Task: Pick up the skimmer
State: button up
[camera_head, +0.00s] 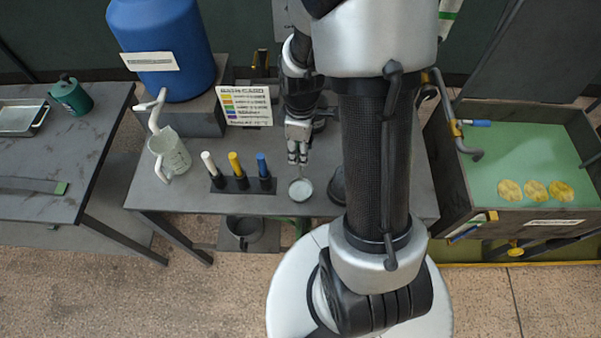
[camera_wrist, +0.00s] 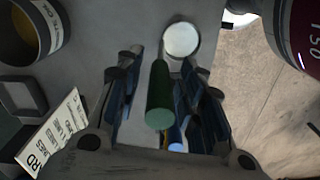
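The skimmer's green handle (camera_wrist: 160,95) points up toward the wrist camera, between my gripper's fingers. A thin rod runs from it toward a pale round disc (camera_wrist: 181,40); I cannot tell whether this is the skimmer's head or a separate dish. The disc also shows on the table near the front edge in the head view (camera_head: 300,189). My gripper (camera_head: 297,158) points down just behind the disc. In the wrist view my gripper's fingers (camera_wrist: 165,98) stand apart on either side of the handle, with a gap visible on the left.
A rack with white, yellow and blue handles (camera_head: 240,183) stands left of my gripper. A colour-coded sign (camera_head: 246,106) stands behind it. A clear jug (camera_head: 170,153) and blue barrel (camera_head: 162,48) are farther left. A green-floored bin (camera_head: 530,160) is at right.

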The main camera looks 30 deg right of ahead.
grip_shut()
dwell(0.6)
